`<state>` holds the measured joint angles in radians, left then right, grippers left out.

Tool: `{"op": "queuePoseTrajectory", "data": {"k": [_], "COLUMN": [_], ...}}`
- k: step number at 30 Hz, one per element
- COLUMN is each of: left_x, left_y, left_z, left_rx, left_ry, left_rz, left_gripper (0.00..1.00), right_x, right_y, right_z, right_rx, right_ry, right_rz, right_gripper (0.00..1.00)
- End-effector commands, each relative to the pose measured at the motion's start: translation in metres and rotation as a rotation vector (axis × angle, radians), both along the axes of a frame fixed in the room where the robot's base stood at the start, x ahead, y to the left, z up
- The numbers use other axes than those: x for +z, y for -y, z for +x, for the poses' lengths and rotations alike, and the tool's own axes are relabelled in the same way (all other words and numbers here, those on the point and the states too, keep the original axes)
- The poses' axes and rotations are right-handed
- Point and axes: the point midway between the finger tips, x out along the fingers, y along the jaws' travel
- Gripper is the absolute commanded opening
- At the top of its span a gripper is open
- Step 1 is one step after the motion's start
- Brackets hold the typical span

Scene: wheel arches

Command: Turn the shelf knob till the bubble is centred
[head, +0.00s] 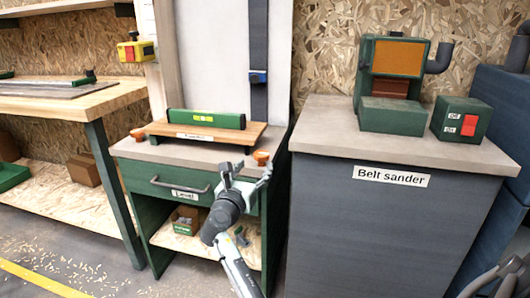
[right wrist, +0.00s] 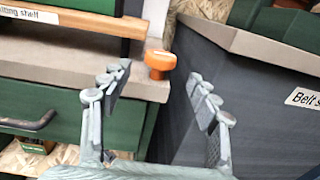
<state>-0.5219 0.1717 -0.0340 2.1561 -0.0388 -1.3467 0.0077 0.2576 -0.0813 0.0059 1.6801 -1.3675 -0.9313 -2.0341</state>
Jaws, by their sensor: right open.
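The tilting shelf (head: 160,128) is a wooden board on the grey top of a green cabinet. A green spirit level (head: 207,119) lies along it; its vial is too small to tell where the bubble sits. An orange knob (head: 262,157) is at the shelf's front right corner and another orange knob (head: 138,134) at the left. My right gripper (head: 246,174) is open and empty in front of the right knob. In the right wrist view the same knob (right wrist: 160,63) shows between and beyond the spread fingers (right wrist: 160,90), apart from both. My left gripper is out of view.
Below is a drawer with a grey handle (head: 180,187) and an open bay with a small box. The belt sander cabinet (head: 380,220) stands close on the right, carrying the sander (head: 392,85) and a switch box (head: 461,119). A workbench (head: 70,98) is at left.

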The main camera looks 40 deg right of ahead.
Motion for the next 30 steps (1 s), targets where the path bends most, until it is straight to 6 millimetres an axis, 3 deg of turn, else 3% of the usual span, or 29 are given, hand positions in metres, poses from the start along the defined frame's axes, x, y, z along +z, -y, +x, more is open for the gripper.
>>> {"op": "queuePoseTrajectory", "data": {"k": [15, 26, 30], "left_x": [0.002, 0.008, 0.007], "left_y": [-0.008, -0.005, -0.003], "left_z": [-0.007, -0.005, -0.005], "left_rx": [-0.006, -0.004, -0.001], "left_ry": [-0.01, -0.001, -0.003], "left_rz": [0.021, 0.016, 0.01], "left_gripper": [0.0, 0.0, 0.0], "right_x": [0.0, 0.0, 0.0], "right_y": [0.055, 0.06, 0.06], "right_z": [0.043, 0.048, 0.048], "right_rx": [-0.002, -0.001, -0.001], "right_ry": [0.001, 0.001, 0.001], "right_rz": [-0.001, 0.001, 0.001], "right_gripper": [0.61, 0.61, 0.46]}}
